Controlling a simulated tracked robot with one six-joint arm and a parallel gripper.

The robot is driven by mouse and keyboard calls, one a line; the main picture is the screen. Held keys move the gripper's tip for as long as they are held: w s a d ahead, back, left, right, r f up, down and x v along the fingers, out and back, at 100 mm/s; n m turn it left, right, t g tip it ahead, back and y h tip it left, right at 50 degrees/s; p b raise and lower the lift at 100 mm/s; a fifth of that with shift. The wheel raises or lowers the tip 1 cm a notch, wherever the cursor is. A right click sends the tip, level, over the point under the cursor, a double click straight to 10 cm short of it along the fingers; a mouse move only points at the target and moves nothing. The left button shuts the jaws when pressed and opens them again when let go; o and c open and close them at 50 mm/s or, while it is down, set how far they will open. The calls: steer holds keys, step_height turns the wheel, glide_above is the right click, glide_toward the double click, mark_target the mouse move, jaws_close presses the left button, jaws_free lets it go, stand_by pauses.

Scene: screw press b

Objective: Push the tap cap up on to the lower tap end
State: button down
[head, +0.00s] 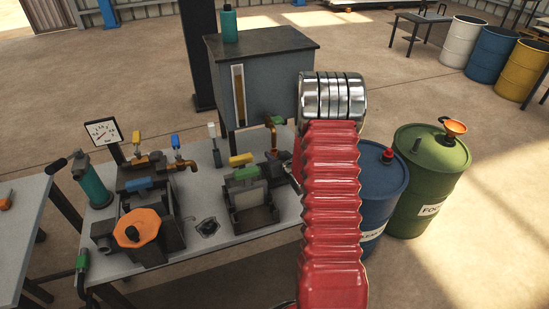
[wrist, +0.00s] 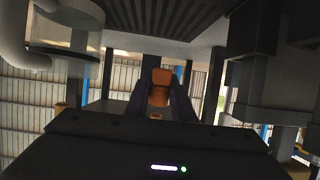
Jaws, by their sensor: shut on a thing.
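In the wrist view my gripper (wrist: 160,100) has its two dark fingers on either side of a small orange-brown piece, which looks like the tap cap (wrist: 161,85). The fingers are shut on it. The view is dark, and the lower tap end cannot be made out there.
The grey tank (head: 262,62) stands behind the bench (head: 225,258). Blue (head: 384,181) and green (head: 433,180) drums stand right of my arm.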

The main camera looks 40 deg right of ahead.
mark_target(274, 147)
steer(key=shift+r, duration=1.9)
stand_by(1.9)
steer(key=c, duration=1.4)
jaws_free()
steer(key=shift+c, duration=0.2)
steer(key=shift+f, duration=0.1)
steer(key=shift+s, duration=0.1)
steer(key=v, duration=1.3)
steer(key=shift+s, duration=0.3)
